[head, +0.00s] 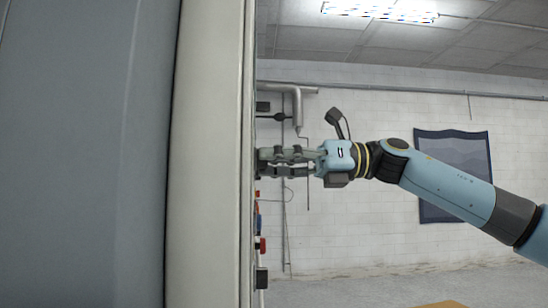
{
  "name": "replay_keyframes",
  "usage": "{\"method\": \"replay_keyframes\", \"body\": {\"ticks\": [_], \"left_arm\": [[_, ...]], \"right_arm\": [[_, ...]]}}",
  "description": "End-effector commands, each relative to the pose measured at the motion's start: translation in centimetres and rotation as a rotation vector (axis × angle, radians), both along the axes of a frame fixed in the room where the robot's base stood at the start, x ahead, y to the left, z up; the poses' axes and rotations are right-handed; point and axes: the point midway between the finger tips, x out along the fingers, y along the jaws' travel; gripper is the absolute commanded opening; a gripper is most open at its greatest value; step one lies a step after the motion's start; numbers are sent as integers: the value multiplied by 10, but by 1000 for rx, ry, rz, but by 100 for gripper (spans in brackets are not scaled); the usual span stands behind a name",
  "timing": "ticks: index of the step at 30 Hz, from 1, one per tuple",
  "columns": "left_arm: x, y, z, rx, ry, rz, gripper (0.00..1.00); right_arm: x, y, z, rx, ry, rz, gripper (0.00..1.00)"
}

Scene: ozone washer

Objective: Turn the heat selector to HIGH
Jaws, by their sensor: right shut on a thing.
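The machine's front panel is seen almost edge-on, as a pale cabinet edge (212,150) at left. My right gripper (266,162) reaches in from the right. Its fingertips meet the panel side and are shut on a small control there, taken to be the heat selector. The fingers and the cabinet edge hide most of that control, so its pointer and the HIGH marking cannot be read. My left gripper is not in view.
Other controls stick out of the panel: a black one (263,106) above, a red one (262,245) and a black one (262,278) below. A grey pipe (298,108) runs on the white wall behind. The space right of the panel is open.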

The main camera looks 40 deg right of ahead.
Motion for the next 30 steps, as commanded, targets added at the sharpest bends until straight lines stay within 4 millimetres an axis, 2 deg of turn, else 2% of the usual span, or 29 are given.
{"method": "replay_keyframes", "body": {"ticks": [18,30], "left_arm": [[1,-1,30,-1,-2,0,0],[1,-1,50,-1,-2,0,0]], "right_arm": [[1,-1,3,306,494,-3,0],[1,-1,2,454,733,-4,0]]}}
